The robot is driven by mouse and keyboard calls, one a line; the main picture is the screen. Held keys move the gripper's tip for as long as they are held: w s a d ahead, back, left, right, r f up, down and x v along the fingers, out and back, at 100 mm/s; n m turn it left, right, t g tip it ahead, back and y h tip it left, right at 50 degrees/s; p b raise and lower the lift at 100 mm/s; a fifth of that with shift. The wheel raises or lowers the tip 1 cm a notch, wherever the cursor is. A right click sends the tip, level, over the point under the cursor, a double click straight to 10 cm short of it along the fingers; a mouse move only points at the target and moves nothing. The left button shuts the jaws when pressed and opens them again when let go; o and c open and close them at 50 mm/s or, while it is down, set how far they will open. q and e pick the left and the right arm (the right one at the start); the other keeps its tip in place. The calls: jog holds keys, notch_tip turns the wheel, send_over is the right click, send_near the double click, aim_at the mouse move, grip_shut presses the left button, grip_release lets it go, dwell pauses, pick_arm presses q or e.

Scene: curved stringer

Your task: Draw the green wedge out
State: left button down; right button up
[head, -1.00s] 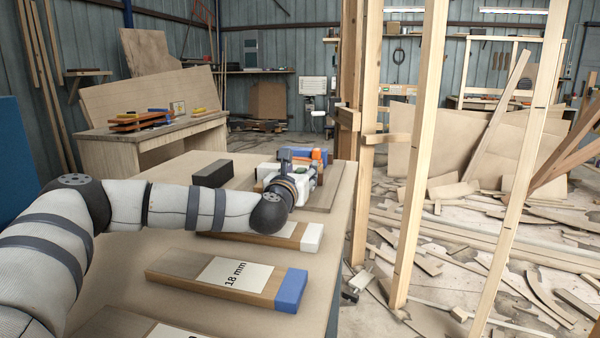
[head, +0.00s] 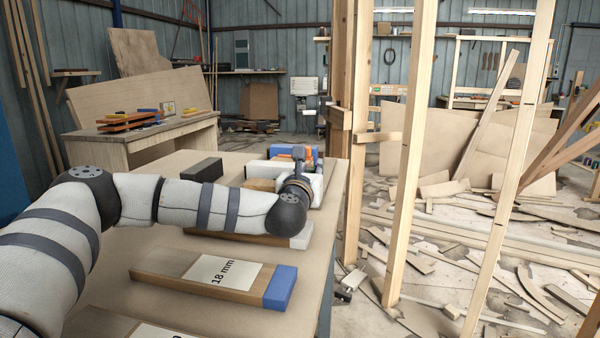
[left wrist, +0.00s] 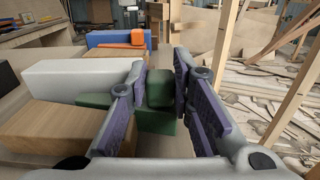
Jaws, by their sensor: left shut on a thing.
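The green wedge (left wrist: 159,90) shows in the left wrist view between the purple-padded fingers of my left gripper (left wrist: 158,72). The gripper is shut on it. More green shows below it and to the left, behind the left finger, beside a pale block (left wrist: 75,80) and a wooden block (left wrist: 70,135). I cannot tell whether these green parts are one piece. In the head view my left gripper (head: 300,160) is at the far right end of the table, largely hidden by its own wrist, and the wedge cannot be made out. My right gripper is not in view.
A blue block with an orange piece (left wrist: 138,37) lies beyond the wedge. On the table (head: 150,240) are a dark block (head: 201,170) and a board marked 18 mm with a blue end (head: 281,287). Wooden posts (head: 412,150) stand right of the table.

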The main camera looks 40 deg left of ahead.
pick_arm(q)
jog(key=shift+d, duration=0.2)
jog(key=c, duration=1.4)
grip_release()
jog(key=shift+w+d, duration=0.1)
jog(key=shift+d, duration=0.05)
jog(key=shift+s, duration=0.35)
jog(key=v, duration=1.1)
jog(key=shift+s+d, duration=0.1)
jog(key=shift+s, duration=0.05)
